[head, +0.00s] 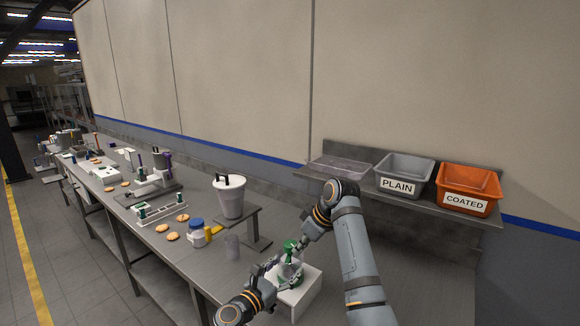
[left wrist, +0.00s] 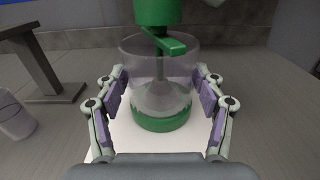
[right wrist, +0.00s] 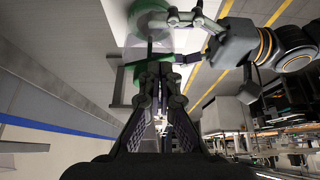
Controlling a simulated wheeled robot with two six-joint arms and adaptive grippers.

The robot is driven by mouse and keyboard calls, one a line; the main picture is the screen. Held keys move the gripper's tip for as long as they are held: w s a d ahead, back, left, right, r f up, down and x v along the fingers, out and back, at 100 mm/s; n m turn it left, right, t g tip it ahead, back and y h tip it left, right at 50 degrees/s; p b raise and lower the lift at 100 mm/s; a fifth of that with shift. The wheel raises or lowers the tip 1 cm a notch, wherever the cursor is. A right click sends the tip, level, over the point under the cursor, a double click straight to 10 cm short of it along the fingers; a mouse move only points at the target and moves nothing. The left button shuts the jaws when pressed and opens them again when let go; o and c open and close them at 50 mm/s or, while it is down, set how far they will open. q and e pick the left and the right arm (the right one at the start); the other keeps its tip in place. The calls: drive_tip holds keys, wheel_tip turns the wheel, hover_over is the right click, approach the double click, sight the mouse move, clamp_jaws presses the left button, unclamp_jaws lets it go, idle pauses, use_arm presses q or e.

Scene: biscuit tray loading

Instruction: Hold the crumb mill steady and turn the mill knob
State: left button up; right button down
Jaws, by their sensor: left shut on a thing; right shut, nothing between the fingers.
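The crumb mill (left wrist: 150,72) is a clear cylinder with a green base and a green top, upright on a white block (head: 302,292). It also shows in the head view (head: 290,272). My left gripper (left wrist: 162,98) is shut on the mill's clear body, one finger pad on each side. The green mill knob (left wrist: 158,12) is at the top, with a green bar below it, cut off by the left wrist view's top edge. My right gripper (right wrist: 158,72) is shut and empty, close to the mill's green top; whether it touches the knob is unclear.
A blue-lidded jar (head: 197,234) and several biscuits lie along the bench to the left. A grey PLAIN bin (head: 404,166) and an orange COATED bin (head: 468,181) stand on a raised shelf at right.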

wheel_tip(320, 180, up, 6)
drive_tip(key=shift+f, duration=0.2)
drive_tip(key=shift+w, duration=0.1)
wheel_tip(320, 180, down, 6)
drive_tip(key=w+d, duration=0.1)
drive_tip(key=w, duration=0.1)
drive_tip(key=shift+w+d, duration=0.25)
drive_tip(key=shift+d, duration=0.05)
idle(0.5)
drive_tip(key=shift+a, duration=0.3)
idle(0.7)
drive_tip(key=shift+s+a, duration=0.1)
